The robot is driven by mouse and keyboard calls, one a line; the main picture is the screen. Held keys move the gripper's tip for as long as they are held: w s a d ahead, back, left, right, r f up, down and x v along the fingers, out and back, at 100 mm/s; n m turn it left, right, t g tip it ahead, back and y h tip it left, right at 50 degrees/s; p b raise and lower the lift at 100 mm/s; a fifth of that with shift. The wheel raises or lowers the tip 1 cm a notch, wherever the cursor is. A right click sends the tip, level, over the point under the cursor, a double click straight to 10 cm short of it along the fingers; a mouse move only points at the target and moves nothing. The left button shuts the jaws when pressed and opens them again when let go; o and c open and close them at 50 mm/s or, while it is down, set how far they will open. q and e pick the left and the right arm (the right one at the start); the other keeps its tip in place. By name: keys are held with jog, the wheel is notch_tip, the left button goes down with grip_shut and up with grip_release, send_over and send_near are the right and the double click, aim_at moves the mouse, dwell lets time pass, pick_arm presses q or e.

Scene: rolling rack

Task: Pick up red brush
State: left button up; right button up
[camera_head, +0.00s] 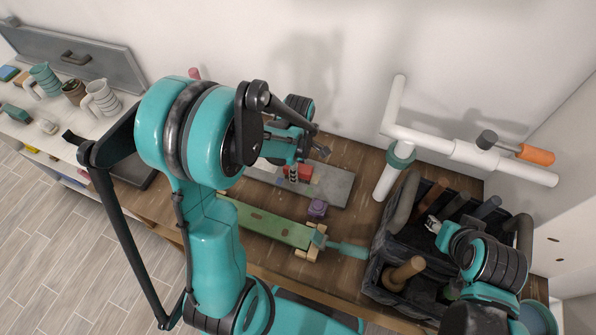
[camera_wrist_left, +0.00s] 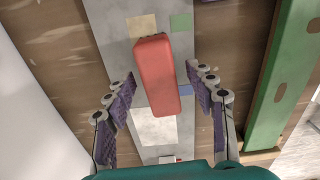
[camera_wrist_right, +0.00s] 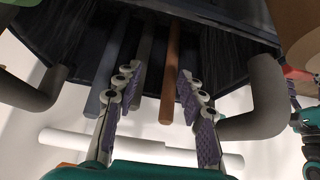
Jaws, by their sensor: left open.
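The red brush shows as a red, rounded block (camera_wrist_left: 155,75) in the left wrist view, lying lengthwise on a grey board; no bristles can be made out. In the head view it is a small red patch (camera_head: 304,172), partly hidden by my left gripper (camera_head: 296,160). In the left wrist view my left gripper (camera_wrist_left: 160,84) is open, its purple-padded fingers on either side of the block's near part, with gaps on both sides. My right gripper (camera_wrist_right: 158,80) is open over the black tool bin, with brown and grey handles beyond its fingertips.
The grey board (camera_head: 335,186) lies on the wooden bench. A purple block (camera_head: 317,208) and a green level-like bar (camera_head: 265,224) lie nearby. The black bin (camera_head: 378,250) of handled tools stands right. White pipes (camera_head: 425,142) are behind. Mugs (camera_head: 103,98) stand on the left counter.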

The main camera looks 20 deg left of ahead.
pick_arm(q)
jog(key=shift+f+b, duration=0.25)
jog(key=shift+b, duration=0.1)
dwell(0.3)
grip_shut()
